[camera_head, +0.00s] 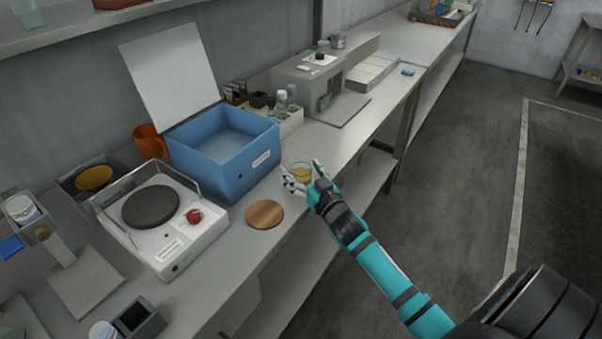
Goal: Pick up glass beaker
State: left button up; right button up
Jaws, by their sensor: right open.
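A small glass beaker (301,173) with amber liquid stands on the grey bench, to the right of the blue box. My right gripper (305,181) is at the beaker, its fingers open on either side of it in the picture. Whether the fingers touch the glass cannot be told. The near side of the beaker is partly hidden by my fingers. My left gripper is not in view.
A round wooden disc (265,214) lies left of the beaker. The blue box (245,172) with its raised lid stands behind it, and a hotplate device (170,245) sits further left. A grey machine (310,85) stands behind. The bench front edge is close to the beaker.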

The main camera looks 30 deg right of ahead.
jog(key=shift+w, duration=0.5)
jog(key=c, duration=1.3)
